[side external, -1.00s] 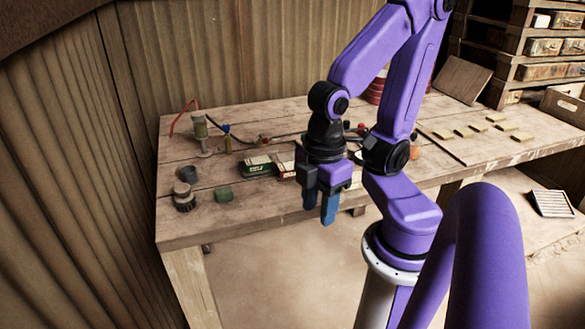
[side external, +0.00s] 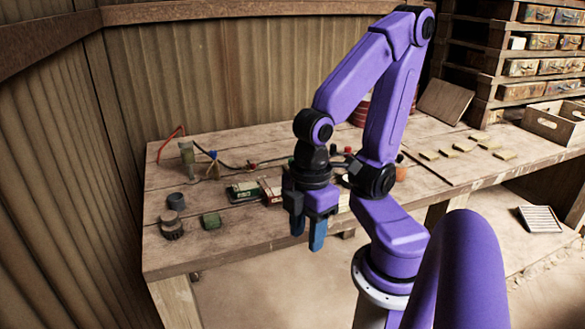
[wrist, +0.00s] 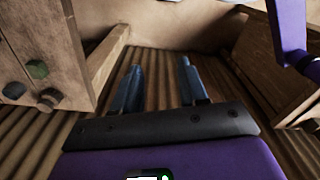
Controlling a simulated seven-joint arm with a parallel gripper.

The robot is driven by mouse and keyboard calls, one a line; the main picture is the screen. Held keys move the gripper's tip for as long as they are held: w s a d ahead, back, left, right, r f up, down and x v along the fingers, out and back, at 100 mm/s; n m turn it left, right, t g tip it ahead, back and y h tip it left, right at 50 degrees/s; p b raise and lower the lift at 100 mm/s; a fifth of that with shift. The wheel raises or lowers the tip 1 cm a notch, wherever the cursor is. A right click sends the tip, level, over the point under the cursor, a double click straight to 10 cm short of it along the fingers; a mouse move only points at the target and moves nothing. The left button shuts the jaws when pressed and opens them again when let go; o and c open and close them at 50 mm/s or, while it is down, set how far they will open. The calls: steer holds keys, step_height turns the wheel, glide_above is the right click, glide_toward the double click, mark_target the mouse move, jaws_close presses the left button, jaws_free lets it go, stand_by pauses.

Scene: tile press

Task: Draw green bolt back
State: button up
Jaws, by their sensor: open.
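My gripper (side external: 308,240) hangs in front of the table's front edge with its blue fingers pointing down. In the wrist view its two fingers (wrist: 160,75) are apart with nothing between them. A green-and-white box (side external: 243,190) lies on the table left of my gripper, beside a red-and-white one (side external: 270,189). A small green block (side external: 211,221) lies nearer the front left; it also shows in the wrist view (wrist: 37,69). Small coloured knobs stand along a dark line behind, partly hidden by my arm. I cannot tell which green part is the bolt.
Dark round pieces (side external: 172,228) stand at the wooden table's (side external: 225,245) front left corner. A grey-green upright part (side external: 187,158) with a red hose stands at the back left. Several tan tiles (side external: 453,152) lie at the right. Corrugated walls close the left and back.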

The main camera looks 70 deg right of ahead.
steer(key=shift+o, duration=0.7)
steer(key=shift+w, duration=0.1)
steer(key=w+d+r+m, duration=0.2)
steer(key=w+d+m, duration=0.15)
steer(key=w, duration=0.75)
steer(key=w+d+r+m, duration=0.25)
steer(key=w+m, duration=0.25)
steer(key=w, duration=0.6)
steer(key=w+d+m, duration=0.2)
steer(key=w+d, duration=0.2)
steer(key=d, duration=0.3)
steer(key=w+d+m, duration=0.2)
steer(key=w+d, duration=0.2)
steer(key=d, duration=0.3)
steer(key=s+d+f+m, duration=0.1)
steer(key=s+d+m, duration=0.2)
steer(key=d, duration=1.1)
steer(key=s+d+m, duration=0.2)
steer(key=d+m, duration=0.1)
steer(key=d, duration=1.2)
steer(key=f, duration=1.7)
steer(key=shift+s+a+f, duration=0.2)
steer(key=shift+s, duration=0.05)
